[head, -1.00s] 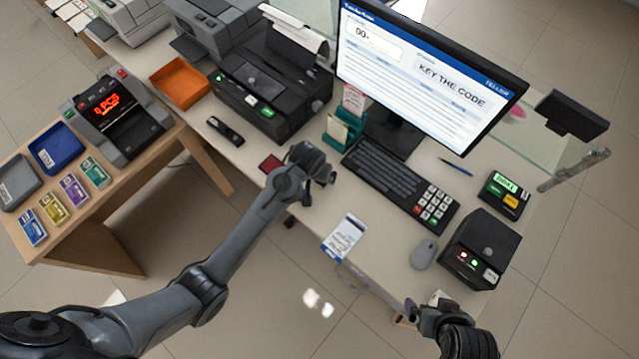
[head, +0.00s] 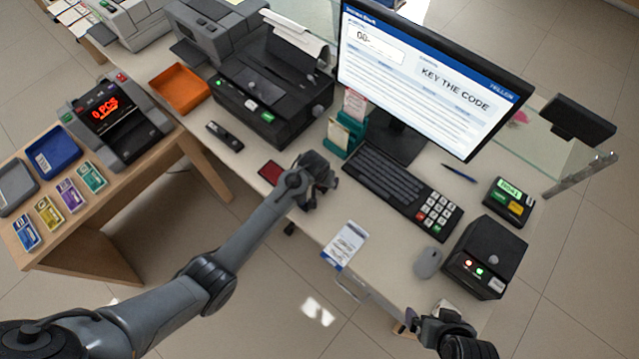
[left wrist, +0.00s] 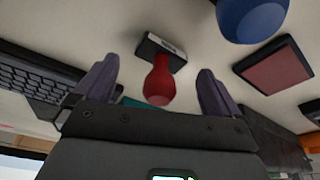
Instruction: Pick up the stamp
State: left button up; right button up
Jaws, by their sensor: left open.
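In the left wrist view, a stamp with a red handle (left wrist: 160,82) and a dark base with a pale side (left wrist: 152,48) stands on the counter. My left gripper (left wrist: 156,78) is open, with one finger on each side of the red handle and visible gaps between. In the head view my left gripper (head: 318,182) hangs over the counter's front part and hides this stamp. A blue rounded handle (left wrist: 252,14) is at the top right of the left wrist view. My right gripper (head: 426,322) is near the counter's front edge; its jaws are too unclear to read.
A red ink pad (head: 270,172) lies left of my left gripper. The keyboard (head: 385,178) is close on its right, with a teal holder (head: 345,138) behind. A printer (head: 272,95) stands farther back. A paper slip (head: 345,245) lies at the front edge.

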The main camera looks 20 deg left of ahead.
pick_arm(q)
jog(key=shift+w+f, duration=0.1)
jog(key=shift+f, duration=0.6)
jog(key=shift+c, duration=0.2)
jog(key=c, duration=1.1)
jog(key=shift+r, duration=0.2)
jog(key=shift+r, duration=0.7)
notch_tip(320, 180, up, 3)
jog(key=shift+f+p, duration=0.1)
jog(key=shift+p, duration=0.25)
jog(key=d+r, duration=0.2)
jog(key=d, duration=0.2)
jog(key=d+r, duration=0.2)
jog(key=d, duration=0.1)
jog(key=d+r, duration=0.2)
jog(key=d, duration=0.2)
jog(key=shift+w+d+r+b, duration=0.25)
jog(key=shift+w+d+b, duration=0.1)
